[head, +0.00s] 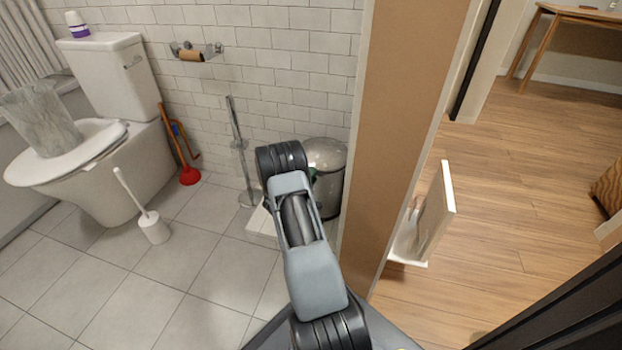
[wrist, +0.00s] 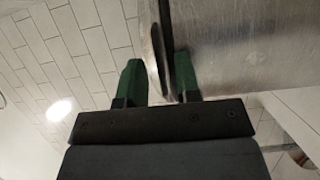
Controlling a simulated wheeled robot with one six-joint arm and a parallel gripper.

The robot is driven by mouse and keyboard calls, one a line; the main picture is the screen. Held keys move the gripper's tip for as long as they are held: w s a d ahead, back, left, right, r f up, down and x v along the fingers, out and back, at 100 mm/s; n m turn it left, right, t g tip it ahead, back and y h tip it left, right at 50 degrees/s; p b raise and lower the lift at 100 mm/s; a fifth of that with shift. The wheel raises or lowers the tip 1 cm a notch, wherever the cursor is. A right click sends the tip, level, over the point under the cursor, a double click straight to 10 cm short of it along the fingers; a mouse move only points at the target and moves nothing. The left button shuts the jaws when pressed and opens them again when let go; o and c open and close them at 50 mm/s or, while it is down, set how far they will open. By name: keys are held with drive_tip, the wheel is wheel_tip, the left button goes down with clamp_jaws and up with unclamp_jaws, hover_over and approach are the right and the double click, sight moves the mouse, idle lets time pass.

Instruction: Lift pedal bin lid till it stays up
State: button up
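The pedal bin (head: 330,190) is a shiny metal cylinder beside the tiled wall, just left of the brown partition. Its domed lid (head: 325,152) looks down in the head view; my arm hides the bin's left side. In the wrist view, the bin's brushed metal body (wrist: 245,45) fills the upper right, with a dark-edged rim seam at its left end. My gripper (wrist: 157,68) has its two green fingers apart, one on each side of that rim. I cannot tell whether either finger touches it. In the head view, a bit of green finger shows against the bin.
A toilet (head: 110,130), a red plunger (head: 189,174), a white toilet brush (head: 152,226) and a metal stand (head: 240,150) are to the left. The brown partition (head: 400,120) stands close on the right.

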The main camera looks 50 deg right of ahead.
drive_tip(key=shift+d, duration=0.15)
clamp_jaws()
idle(0.4)
